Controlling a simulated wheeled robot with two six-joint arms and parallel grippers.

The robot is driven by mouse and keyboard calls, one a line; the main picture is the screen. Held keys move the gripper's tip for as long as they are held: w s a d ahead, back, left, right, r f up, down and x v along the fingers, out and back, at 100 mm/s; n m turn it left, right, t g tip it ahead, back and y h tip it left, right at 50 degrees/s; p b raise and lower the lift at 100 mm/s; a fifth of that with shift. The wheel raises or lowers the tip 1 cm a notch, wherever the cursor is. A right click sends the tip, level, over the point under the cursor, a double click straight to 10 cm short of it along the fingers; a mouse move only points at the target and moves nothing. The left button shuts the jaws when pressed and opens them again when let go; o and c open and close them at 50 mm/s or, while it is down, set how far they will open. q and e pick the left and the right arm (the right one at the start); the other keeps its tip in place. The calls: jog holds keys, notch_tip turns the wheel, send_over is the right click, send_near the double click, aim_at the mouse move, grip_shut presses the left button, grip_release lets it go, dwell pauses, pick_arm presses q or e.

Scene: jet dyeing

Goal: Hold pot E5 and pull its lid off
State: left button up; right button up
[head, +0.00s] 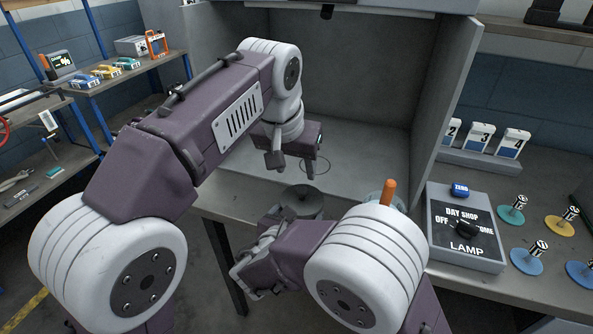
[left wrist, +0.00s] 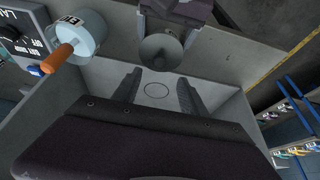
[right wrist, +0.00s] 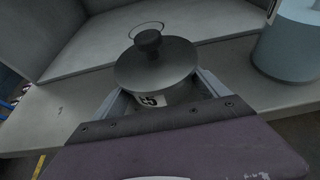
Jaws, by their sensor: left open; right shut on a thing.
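Pot E5 (right wrist: 150,99) is a small pot with an E5 label, near the front edge of the booth floor. Its dark grey lid (right wrist: 155,65) with a black knob sits on top; the lid also shows in the head view (head: 303,201) and left wrist view (left wrist: 160,51). My right gripper (right wrist: 157,97) is shut on the pot body, one finger on each side below the lid. In the head view the arm mostly hides it. My left gripper (head: 293,160) is open and empty inside the booth, behind and above the pot, apart from the lid.
A pale blue pot (right wrist: 290,45) with an orange handle (head: 388,191) stands right of pot E5. A lamp switch box (head: 465,228) and several coloured discs lie further right. Grey booth walls (head: 425,110) enclose the back and sides. A thin circle (left wrist: 157,90) marks the otherwise clear booth floor.

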aim_at(302, 190)
pick_arm(q)
jog(key=x, duration=1.1)
jog(key=shift+w+f, duration=0.1)
jog(key=shift+f, duration=0.25)
grip_shut()
jog(key=shift+r, duration=0.25)
jog(key=shift+r, duration=0.9)
jog(key=shift+r, duration=0.1)
